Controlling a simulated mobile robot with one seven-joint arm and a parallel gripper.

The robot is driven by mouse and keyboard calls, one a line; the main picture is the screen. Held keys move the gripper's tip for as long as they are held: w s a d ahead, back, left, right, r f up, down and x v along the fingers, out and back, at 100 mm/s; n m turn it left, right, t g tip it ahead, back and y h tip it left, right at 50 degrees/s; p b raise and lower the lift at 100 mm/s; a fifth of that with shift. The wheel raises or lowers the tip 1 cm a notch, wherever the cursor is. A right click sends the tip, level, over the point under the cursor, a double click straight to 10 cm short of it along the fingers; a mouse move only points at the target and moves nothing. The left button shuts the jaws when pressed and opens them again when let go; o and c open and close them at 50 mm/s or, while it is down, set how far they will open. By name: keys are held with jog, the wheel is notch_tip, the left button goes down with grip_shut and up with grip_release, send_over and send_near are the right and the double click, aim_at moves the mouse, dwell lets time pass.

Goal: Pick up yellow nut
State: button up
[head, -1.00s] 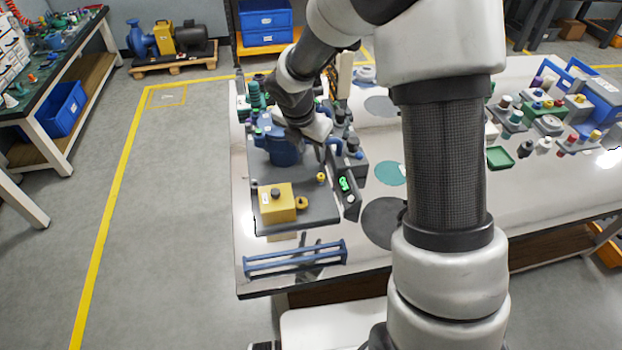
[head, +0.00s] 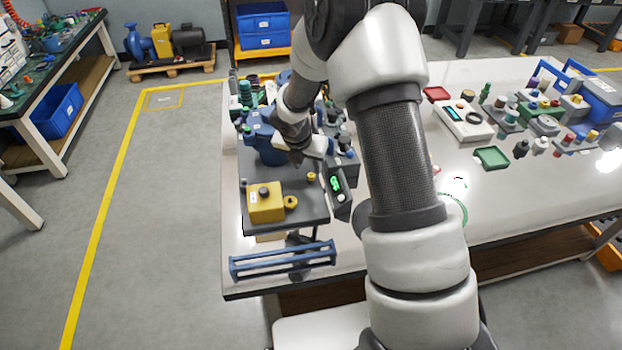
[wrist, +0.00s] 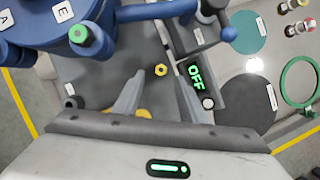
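A small yellow nut (head: 312,176) stands on the dark grey plate at the left end of the table. In the wrist view the yellow nut (wrist: 161,70) shows a dark centre hole and lies beyond the fingertips, roughly between them in the picture. My gripper (wrist: 158,80) is open, with nothing visible between its two grey fingers. In the head view my gripper (head: 298,158) is just behind and left of the nut, its fingers hard to make out. The exact height above the plate cannot be told.
A blue housing (head: 268,146) stands behind. A dark box with a green "OFF" display (wrist: 195,77) is close to the right finger. A blue rack (head: 283,262) lies in front.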

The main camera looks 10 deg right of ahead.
aim_at(312, 176)
jog(key=b+x, duration=0.1)
jog(key=x, duration=0.4)
jog(key=shift+w+d+f, duration=0.2)
jog(key=shift+f, duration=0.05)
jog(key=shift+c, duration=0.2)
grip_shut()
